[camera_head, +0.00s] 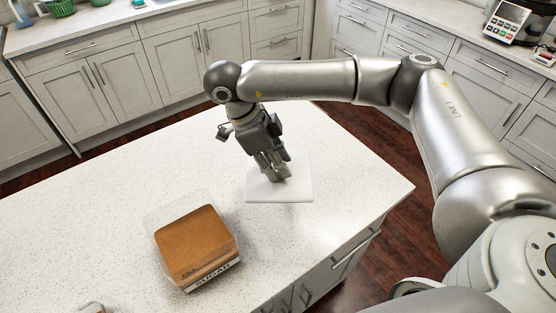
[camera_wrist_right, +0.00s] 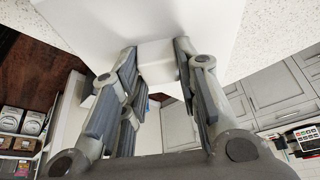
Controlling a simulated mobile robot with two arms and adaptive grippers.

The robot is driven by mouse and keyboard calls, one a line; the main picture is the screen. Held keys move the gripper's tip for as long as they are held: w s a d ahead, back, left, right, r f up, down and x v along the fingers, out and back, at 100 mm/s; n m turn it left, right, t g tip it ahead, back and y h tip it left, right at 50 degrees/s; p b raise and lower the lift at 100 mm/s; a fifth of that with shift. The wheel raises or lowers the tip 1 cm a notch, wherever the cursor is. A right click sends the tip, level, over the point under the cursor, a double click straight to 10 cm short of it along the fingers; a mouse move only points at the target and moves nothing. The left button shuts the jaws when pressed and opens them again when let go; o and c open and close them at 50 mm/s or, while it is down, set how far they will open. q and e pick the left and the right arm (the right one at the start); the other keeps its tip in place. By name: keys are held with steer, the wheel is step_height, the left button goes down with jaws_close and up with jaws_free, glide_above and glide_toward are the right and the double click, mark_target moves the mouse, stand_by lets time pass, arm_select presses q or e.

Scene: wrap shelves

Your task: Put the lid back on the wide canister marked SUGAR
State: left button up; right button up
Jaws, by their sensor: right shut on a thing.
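The wide canister marked SUGAR (camera_head: 190,285) stands upright on the white counter, left of my right gripper in the head view. It is clear-walled, open at the top and filled with brown contents. The flat white square lid (camera_head: 296,188) is apart from it, to its right. My right gripper (camera_head: 277,176) is shut on the lid's white block-shaped knob, which shows between the two fingers in the right wrist view (camera_wrist_right: 157,62). The lid's plate (camera_wrist_right: 135,18) lies beyond the knob there. I cannot tell whether the lid touches the counter. My left gripper is not in view.
The speckled counter (camera_head: 90,225) is mostly clear around the canister. A small pale thing (camera_head: 91,308) is cut off at the bottom edge. The counter's right edge (camera_head: 385,208) is near the lid. Grey cabinets (camera_head: 100,85) line the back.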

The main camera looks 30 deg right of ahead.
steer(key=n+t, duration=0.1)
steer(key=n, duration=0.3)
steer(key=n+t, duration=0.1)
steer(key=n, duration=0.1)
steer(key=shift+s+a+n+t, duration=0.3)
steer(key=shift+a, duration=0.05)
steer(key=n, duration=0.1)
steer(key=n+t, duration=0.1)
steer(key=n, duration=0.3)
steer(key=shift+s+a+r+t+y, duration=0.2)
steer(key=shift+a+t+y, duration=0.1)
steer(key=shift+t, duration=0.1)
steer(key=n, duration=0.2)
steer(key=n+t+y, duration=0.1)
steer(key=n, duration=0.1)
steer(key=shift+s+a+r+n+b, duration=0.1)
steer(key=shift+a+r+n+b, duration=0.1)
steer(key=shift+n+b, duration=0.2)
steer(key=n, duration=0.1)
steer(key=n+t+y, duration=0.1)
steer(key=n, duration=0.1)
steer(key=shift+a+r, duration=0.1)
steer(key=shift+r, duration=0.15)
steer(key=shift+s+a+r+n+y, duration=0.1)
steer(key=shift+n+y, duration=0.25)
steer(key=shift+n, duration=0.45)
steer(key=shift+s+a+r+n+y, duration=0.1)
steer(key=shift+n+y, duration=0.25)
steer(key=shift+n, duration=0.45)
steer(key=shift+n, duration=0.3)
